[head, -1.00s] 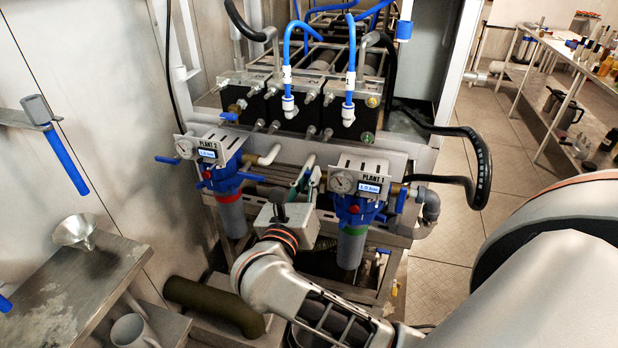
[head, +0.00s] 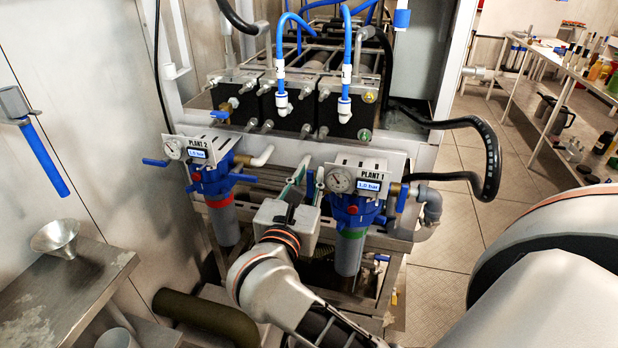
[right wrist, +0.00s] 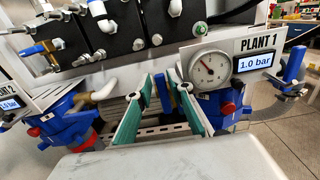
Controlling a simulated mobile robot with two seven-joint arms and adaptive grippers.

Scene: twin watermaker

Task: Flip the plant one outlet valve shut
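The plant one unit (head: 350,210) has a blue filter head, a green ring and a gauge panel reading 1.0 bar. It also shows in the right wrist view (right wrist: 225,95). One blue valve handle (head: 402,197) stands upright on its right side. Another blue handle (right wrist: 162,93) is on its left side, in the gap between my fingers in the right wrist view. My right gripper (head: 303,175) is open, its two green-padded fingers (right wrist: 160,82) pointing at the rack left of the gauge. I cannot tell whether a finger touches the handle. No label tells which valve is the outlet. My left gripper is not in view.
The plant two unit (head: 214,185) with its own blue handles stands to the left. Blue hoses (head: 345,55) and a black hose (head: 485,150) run above and to the right. A metal bench with a funnel (head: 57,237) is at the left. Floor is open at the right.

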